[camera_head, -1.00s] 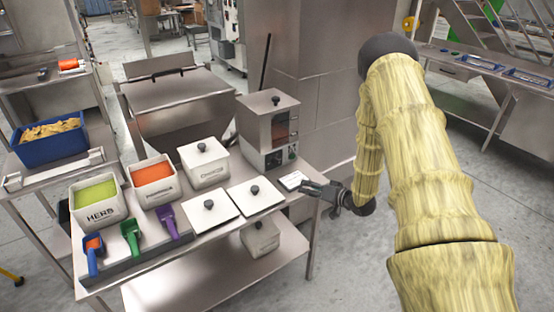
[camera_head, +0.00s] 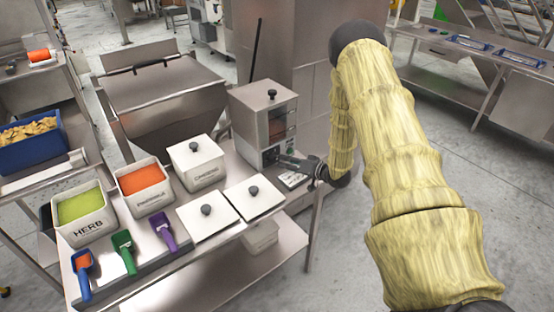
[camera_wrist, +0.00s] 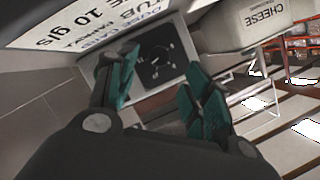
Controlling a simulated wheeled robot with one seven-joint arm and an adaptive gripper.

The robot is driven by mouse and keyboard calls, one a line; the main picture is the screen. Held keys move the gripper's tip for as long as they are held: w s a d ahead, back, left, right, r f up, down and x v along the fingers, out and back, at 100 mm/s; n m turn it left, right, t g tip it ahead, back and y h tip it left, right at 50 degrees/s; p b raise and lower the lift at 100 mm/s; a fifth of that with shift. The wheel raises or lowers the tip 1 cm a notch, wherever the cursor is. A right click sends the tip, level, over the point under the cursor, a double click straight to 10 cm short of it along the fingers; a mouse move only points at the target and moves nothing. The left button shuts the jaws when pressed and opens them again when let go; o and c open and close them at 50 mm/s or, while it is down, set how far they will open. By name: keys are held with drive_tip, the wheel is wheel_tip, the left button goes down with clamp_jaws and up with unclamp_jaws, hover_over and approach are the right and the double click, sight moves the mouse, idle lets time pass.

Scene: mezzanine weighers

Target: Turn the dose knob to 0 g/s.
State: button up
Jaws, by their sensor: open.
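The dosing machine (camera_head: 251,109) is a steel box with a black-knobbed lid and a clear window, at the back right of the bench. Its dark round dose dial (camera_wrist: 161,58) shows in the wrist view, ahead of my gripper, with light marks around it. The dial's exact setting is too small to read. My gripper (camera_wrist: 160,85) has its two green-padded fingers spread open, one to each side of the dial in that view. In the head view my gripper (camera_head: 289,162) is at the machine's lower front. Contact cannot be told.
A card reading "10 g/s" (camera_wrist: 75,28) lies close by my gripper. White lidded CHEESE bin (camera_head: 199,166), HERB bin (camera_head: 82,219) and orange-filled bin (camera_head: 145,189) stand left on the bench. Two lids (camera_head: 207,222) and several scoops (camera_head: 164,233) lie in front.

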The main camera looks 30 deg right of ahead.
sight(275, 160)
drive_tip(key=p+x, duration=0.1)
drive_tip(key=x, duration=0.4)
drive_tip(key=shift+w+p, duration=0.1)
drive_tip(key=shift+p, duration=0.2)
drive_tip(key=shift+w+a+f, duration=0.2)
drive_tip(key=shift+w+f, duration=0.05)
drive_tip(key=shift+w, duration=0.25)
drive_tip(key=shift+c, duration=0.2)
drive_tip(key=c, duration=1)
